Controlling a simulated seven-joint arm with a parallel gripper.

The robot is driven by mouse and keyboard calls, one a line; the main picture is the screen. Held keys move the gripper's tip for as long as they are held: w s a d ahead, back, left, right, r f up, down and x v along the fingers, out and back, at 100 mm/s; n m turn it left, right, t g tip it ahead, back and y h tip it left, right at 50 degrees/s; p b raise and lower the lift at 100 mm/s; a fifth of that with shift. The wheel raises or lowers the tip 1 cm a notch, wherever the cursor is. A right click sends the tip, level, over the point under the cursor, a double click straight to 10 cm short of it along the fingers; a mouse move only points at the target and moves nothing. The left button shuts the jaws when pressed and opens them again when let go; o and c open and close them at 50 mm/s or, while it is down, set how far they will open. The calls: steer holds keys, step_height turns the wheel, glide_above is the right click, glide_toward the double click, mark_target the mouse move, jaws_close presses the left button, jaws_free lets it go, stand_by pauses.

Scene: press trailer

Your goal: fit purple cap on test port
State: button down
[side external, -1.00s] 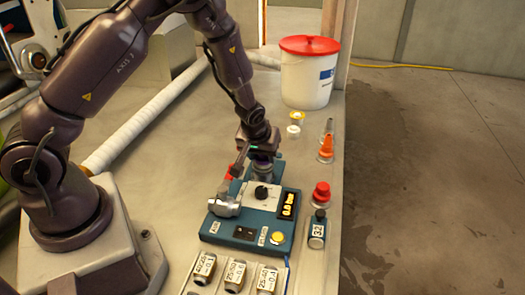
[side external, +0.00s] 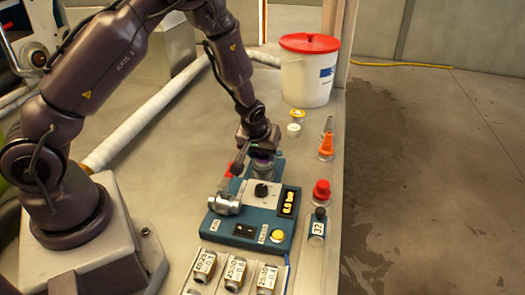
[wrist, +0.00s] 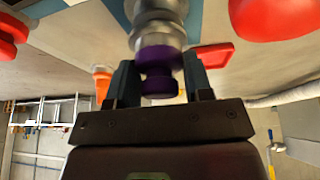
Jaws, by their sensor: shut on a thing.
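The purple cap (wrist: 158,72) is between the two fingers of my gripper (wrist: 160,78) in the wrist view. My gripper is shut on it. The cap sits in line with the silvery metal test port (wrist: 158,22) and appears to meet its end; how far it is seated cannot be told. In the side external view my gripper (side external: 262,154) is over the back of the blue test unit (side external: 250,232), at the grey port (side external: 263,168). The fingers hide most of the cap there.
A red handle (side external: 233,170) and a metal fitting (side external: 227,205) are close by on the left. A red cap (side external: 321,190), an orange cone (side external: 326,147) and a bottle (side external: 317,225) stand to the right. Several labelled metal pieces (side external: 235,276) lie in front. A white bucket (side external: 305,80) stands behind.

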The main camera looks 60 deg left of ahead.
steer(key=shift+f, duration=0.55)
steer(key=c, duration=0.8)
jaws_free()
steer(key=v, duration=1.1)
step_height(320, 180, up, 9)
stand_by(0.7)
